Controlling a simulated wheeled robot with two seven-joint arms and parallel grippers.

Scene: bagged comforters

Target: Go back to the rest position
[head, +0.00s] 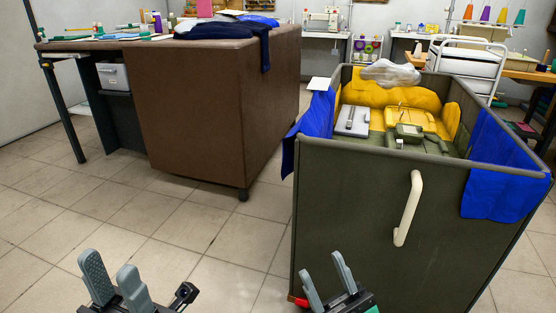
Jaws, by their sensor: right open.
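My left gripper (115,284) is at the bottom left of the head view, over the tiled floor. Its two grey fingers stand apart with nothing between them. My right gripper (327,283) is at the bottom centre, in front of the near left corner of a large dark green bin (350,215). Its fingers are apart and empty. The lower parts of both grippers are cut off by the frame's bottom edge.
The bin has a cream handle (408,208), blue cloth (503,168) over its sides and yellow padding (398,97) inside. A clear plastic bag (390,73) lies at its far rim. A brown table (200,105) stands at the left. Tiled floor (170,225) is free between them.

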